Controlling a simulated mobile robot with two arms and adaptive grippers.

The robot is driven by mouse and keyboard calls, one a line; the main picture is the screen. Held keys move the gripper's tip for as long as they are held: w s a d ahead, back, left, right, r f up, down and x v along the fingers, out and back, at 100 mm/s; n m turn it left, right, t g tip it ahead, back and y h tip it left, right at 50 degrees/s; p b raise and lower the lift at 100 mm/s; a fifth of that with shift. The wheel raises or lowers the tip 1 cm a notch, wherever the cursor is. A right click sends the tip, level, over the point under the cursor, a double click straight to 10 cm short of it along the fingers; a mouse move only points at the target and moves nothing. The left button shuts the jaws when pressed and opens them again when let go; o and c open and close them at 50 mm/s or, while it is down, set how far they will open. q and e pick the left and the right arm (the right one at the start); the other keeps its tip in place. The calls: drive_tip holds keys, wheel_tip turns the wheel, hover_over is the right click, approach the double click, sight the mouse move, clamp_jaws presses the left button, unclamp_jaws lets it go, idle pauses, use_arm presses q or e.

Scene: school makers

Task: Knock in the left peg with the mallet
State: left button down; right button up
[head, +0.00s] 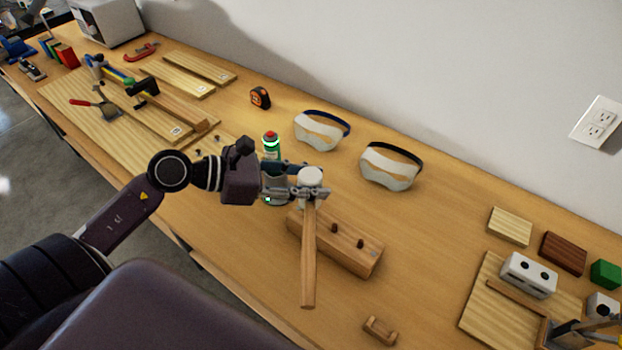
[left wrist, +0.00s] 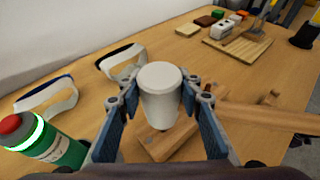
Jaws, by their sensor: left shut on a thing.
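The mallet has a white head (head: 311,178) and a wooden handle (head: 308,265) that slants down toward the front of the bench. My left gripper (head: 308,192) is shut on the mallet's head. In the left wrist view the white head (left wrist: 160,95) sits between the two fingers, with the handle (left wrist: 270,117) out to the right. The wooden peg block (head: 345,258) lies on the bench under and behind the mallet. Two dark pegs (head: 348,235) stand up from its top. The block's left part is partly hidden by the mallet and gripper. My right gripper is not in view.
A green bottle with a red cap (head: 271,146) stands close behind my left gripper. Two pairs of goggles (head: 322,130) (head: 390,167) lie towards the wall. A small wooden piece (head: 380,331) lies in front of the block. A board with blocks (head: 485,315) is at the right.

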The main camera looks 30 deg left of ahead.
use_arm(q)
wheel_tip(320, 180, down, 5)
drive_tip(key=b, duration=0.3)
drive_tip(key=shift+r, duration=0.15)
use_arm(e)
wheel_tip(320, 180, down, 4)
use_arm(q)
wheel_tip(320, 180, up, 6)
drive_tip(key=p, duration=0.4)
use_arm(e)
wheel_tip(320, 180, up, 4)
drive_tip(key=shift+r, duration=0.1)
use_arm(q)
wheel_tip(320, 180, down, 6)
drive_tip(key=b, duration=0.5)
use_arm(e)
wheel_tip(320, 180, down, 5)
use_arm(q)
wheel_tip(320, 180, up, 5)
drive_tip(key=p, duration=0.4)
drive_tip(key=shift+r, duration=0.2)
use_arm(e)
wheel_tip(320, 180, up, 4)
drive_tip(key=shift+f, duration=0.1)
